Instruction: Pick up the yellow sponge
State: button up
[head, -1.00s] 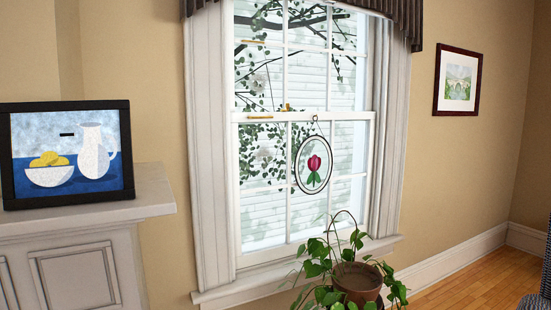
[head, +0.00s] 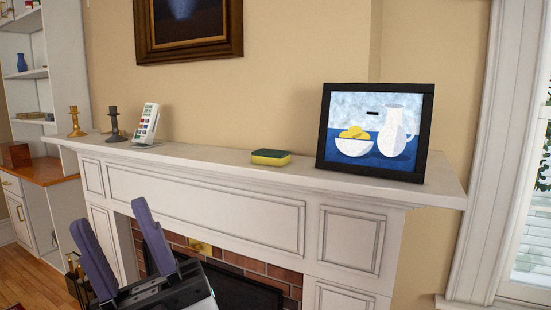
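The yellow sponge (head: 271,157), with a dark green layer, lies flat on the white mantel shelf (head: 220,161), left of a framed picture of a bowl and pitcher. My gripper (head: 115,225) is at the lower left, in front of the fireplace and below the shelf. Its two purple-grey fingers point up and stand apart with nothing between them. It is clear of the sponge.
The framed picture (head: 376,132) stands right of the sponge. A remote-like white device (head: 146,124), a dark candlestick (head: 114,126) and a brass candlestick (head: 76,122) stand at the shelf's left end. The shelf around the sponge is bare.

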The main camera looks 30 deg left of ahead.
aim_at(263, 156)
jog(key=i+u, duration=0.1)
jog(key=u, duration=0.35)
jog(key=i+u, duration=0.1)
jog(key=u, duration=0.35)
jog(key=i+u, duration=0.1)
jog(key=u, duration=0.35)
jog(key=i+l+u, duration=0.6)
jog(key=l, duration=0.1)
